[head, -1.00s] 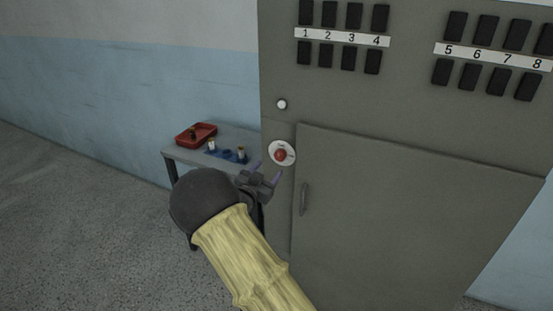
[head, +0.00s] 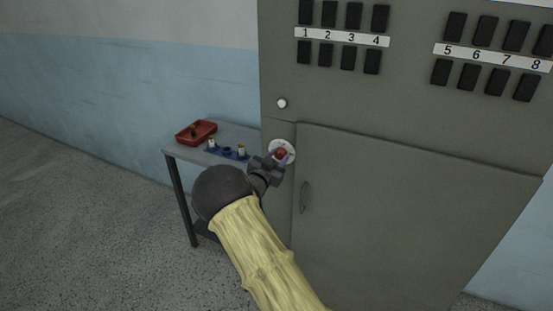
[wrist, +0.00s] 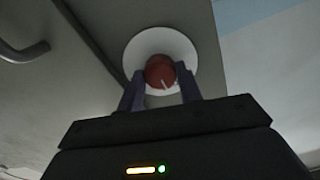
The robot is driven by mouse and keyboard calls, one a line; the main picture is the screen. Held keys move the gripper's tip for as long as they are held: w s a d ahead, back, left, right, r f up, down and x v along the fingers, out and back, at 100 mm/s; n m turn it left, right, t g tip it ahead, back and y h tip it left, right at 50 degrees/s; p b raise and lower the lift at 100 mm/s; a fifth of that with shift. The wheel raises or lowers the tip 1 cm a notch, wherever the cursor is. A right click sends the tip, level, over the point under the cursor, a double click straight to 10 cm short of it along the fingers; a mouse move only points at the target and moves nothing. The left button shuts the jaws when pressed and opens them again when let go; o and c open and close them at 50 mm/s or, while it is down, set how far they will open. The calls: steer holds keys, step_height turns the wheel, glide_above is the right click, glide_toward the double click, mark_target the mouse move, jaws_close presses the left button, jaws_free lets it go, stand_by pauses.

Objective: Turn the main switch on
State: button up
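The main switch is a red knob (head: 281,153) on a round white plate (head: 290,146) on the front of the grey cabinet, near its left edge. My gripper (head: 277,160) is at the knob. In the wrist view its two fingers (wrist: 160,88) stand apart, one on each side of the knob's lower part. I cannot tell whether they touch it.
A cabinet door with a handle (head: 305,198) is right of and below the switch. A small white round button or lamp (head: 282,103) is above it. A grey side table (head: 177,152) with a red tray (head: 207,128) and a blue holder (head: 240,157) stands to the left.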

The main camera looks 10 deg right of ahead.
steer(key=shift+f+m+b, duration=0.15)
steer(key=shift+m+b, duration=0.15)
steer(key=shift+b, duration=0.25)
steer(key=shift+f+m+b, duration=0.1)
steer(key=shift+m+b, duration=0.3)
steer(key=shift+b, duration=0.35)
steer(key=m+b, duration=0.3)
steer(key=b, duration=0.1)
steer(key=shift+f+b, duration=0.15)
steer(key=shift+b, duration=0.2)
steer(key=m+b, duration=0.4)
steer(key=b, duration=0.2)
steer(key=shift+m+b, duration=0.3)
steer(key=m+b, duration=0.6)
steer(key=b, duration=0.2)
steer(key=m+b, duration=0.3)
steer(key=shift+r, duration=0.3)
